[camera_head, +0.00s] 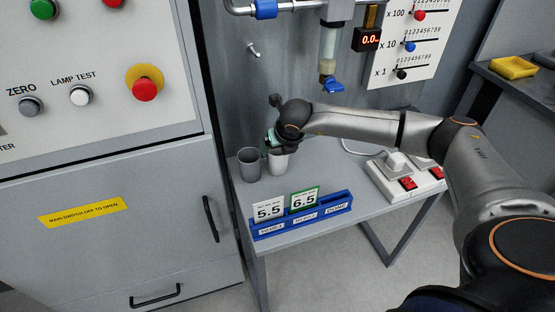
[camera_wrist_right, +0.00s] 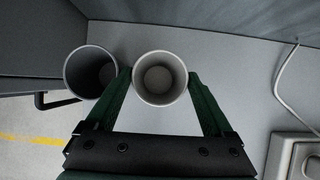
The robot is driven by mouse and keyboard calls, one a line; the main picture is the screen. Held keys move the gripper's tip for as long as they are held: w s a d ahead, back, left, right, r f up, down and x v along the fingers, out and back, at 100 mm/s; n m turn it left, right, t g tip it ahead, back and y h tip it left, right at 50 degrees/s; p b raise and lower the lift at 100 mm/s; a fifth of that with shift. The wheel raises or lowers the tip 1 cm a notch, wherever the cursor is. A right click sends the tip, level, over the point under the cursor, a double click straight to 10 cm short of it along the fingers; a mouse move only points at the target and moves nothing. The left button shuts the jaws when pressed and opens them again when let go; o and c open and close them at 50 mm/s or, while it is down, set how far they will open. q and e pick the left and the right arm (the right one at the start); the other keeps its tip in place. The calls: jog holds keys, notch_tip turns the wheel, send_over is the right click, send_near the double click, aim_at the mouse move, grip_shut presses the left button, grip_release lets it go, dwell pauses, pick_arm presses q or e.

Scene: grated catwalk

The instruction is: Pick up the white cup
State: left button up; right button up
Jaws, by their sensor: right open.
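The white cup (camera_head: 279,166) stands upright on the grey table, partly hidden under my right gripper in the head view. In the right wrist view the white cup (camera_wrist_right: 160,98) shows from above, empty, between the two green fingers. My right gripper (camera_head: 271,143) is open and points down over the cup, one finger on each side of it. Whether the fingers touch the cup cannot be told. My left gripper is not in view.
A grey cup (camera_head: 249,166) stands close beside the white one, near the left finger in the wrist view (camera_wrist_right: 88,72). A blue card rack (camera_head: 302,218) is at the table's front. A white switch box (camera_head: 402,180) lies right. A dispenser tube (camera_head: 328,45) hangs behind.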

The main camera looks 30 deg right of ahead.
jog(key=shift+c, duration=0.3)
grip_shut()
dwell(0.4)
